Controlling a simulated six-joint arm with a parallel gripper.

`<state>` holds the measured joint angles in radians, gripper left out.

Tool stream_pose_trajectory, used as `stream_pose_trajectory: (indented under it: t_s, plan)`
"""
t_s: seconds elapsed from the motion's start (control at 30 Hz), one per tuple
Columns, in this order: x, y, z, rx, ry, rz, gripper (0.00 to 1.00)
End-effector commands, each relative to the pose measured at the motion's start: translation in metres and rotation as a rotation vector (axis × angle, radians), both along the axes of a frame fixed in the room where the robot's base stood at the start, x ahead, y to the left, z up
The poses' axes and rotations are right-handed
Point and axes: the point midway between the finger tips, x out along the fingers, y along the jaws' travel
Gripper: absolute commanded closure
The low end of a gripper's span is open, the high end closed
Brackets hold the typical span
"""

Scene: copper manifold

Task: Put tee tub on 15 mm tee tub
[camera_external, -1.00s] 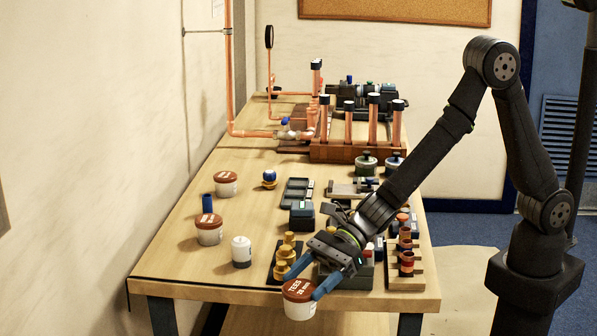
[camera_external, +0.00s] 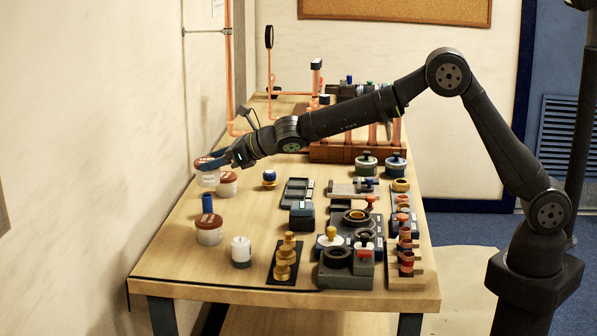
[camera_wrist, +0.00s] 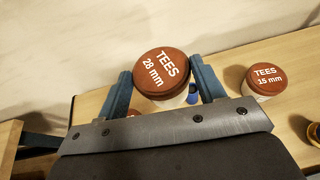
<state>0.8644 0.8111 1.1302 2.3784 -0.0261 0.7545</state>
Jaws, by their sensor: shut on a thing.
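The tee tub marked "TEES 28 mm" (camera_wrist: 161,70), white with a brown-red lid, is between my gripper's blue fingers in the wrist view. My gripper (camera_external: 212,164) is shut on it near the wall, at the table's left side. The held tub (camera_external: 207,180) partly shows under the fingers in the external view; its height above the table is hard to tell. The 15 mm tee tub (camera_wrist: 265,78) stands upright to the right of the held tub in the wrist view. In the external view this 15 mm tub (camera_external: 227,185) is just right of and below my gripper.
Another brown-lidded tub (camera_external: 209,232) stands nearer the front, with a blue cylinder (camera_external: 207,203) behind it. A white jar (camera_external: 241,252) and brass fittings (camera_external: 286,258) are at the front. A blue ball piece (camera_external: 269,176) stands right of the 15 mm tub. The wall is close on the left.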

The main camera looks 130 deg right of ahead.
Motion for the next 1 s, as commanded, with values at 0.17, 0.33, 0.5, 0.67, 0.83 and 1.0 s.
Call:
stream_pose_trajectory:
  t_s: [0.17,0.33,0.5,0.67,0.83,1.0]
  plan:
    - [-0.059,-0.069,0.017,-0.001,-0.006,-0.154,0.80]
    - [-0.100,-0.108,0.027,0.005,-0.011,-0.251,0.80]
    - [-0.120,-0.125,0.031,0.007,-0.012,-0.295,0.80]
    - [-0.123,-0.128,0.020,0.009,-0.009,-0.304,0.80]
    - [-0.123,-0.127,0.001,0.009,-0.010,-0.302,0.80]
    - [-0.123,-0.127,-0.010,0.008,-0.012,-0.302,0.80]
